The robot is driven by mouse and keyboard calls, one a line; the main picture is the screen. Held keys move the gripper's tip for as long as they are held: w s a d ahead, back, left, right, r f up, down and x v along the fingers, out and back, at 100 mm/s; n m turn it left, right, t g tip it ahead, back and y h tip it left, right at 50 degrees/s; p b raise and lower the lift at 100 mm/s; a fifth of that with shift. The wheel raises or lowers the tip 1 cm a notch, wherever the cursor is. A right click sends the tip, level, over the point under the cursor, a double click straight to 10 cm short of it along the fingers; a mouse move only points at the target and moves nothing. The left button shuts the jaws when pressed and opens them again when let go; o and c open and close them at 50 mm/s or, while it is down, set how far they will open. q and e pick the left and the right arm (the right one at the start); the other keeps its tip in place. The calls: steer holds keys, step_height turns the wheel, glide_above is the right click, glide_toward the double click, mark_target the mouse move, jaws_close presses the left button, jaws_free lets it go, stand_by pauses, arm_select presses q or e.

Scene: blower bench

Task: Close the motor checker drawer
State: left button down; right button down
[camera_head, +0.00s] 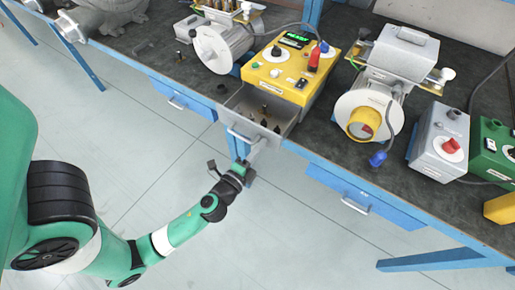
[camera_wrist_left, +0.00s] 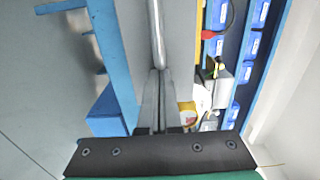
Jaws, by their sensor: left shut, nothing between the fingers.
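The yellow motor checker (camera_head: 283,76) stands on the bench with a green display, knobs and a red part on its top. Its grey drawer (camera_head: 280,108) is pulled out over the bench's front edge, with several small dark parts inside. The drawer handle (camera_head: 242,137) is on its front; a pale bar, apparently this handle, shows in the left wrist view (camera_wrist_left: 157,35). My left gripper (camera_head: 249,154) is shut and empty just in front of the drawer. In the wrist view its fingertips (camera_wrist_left: 158,73) line up with the bar; I cannot tell whether they touch.
Blue bench drawers (camera_head: 182,96) (camera_head: 365,196) sit under the bench edge on both sides. A grey motor (camera_head: 222,47) stands left of the checker, and a motor with a yellow hub (camera_head: 368,116) stands right. The floor in front is clear.

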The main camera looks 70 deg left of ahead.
mark_target(281, 124)
arm_select(q)
steer(key=x, duration=1.3)
steer(key=shift+w+a, duration=0.25)
steer(key=shift+f, duration=0.15)
arm_select(e)
steer(key=shift+s+r, duration=0.1)
steer(key=shift+r, duration=0.1)
arm_select(q)
steer(key=shift+f, duration=0.15)
arm_select(e)
steer(key=shift+d, duration=0.1)
arm_select(q)
steer(key=shift+s+d+r, duration=0.25)
steer(key=shift+d, duration=0.05)
steer(key=v, duration=1.3)
arm_select(e)
steer(key=shift+s+f, duration=0.15)
steer(key=shift+s, duration=0.15)
arm_select(q)
steer(key=shift+s+r, duration=0.1)
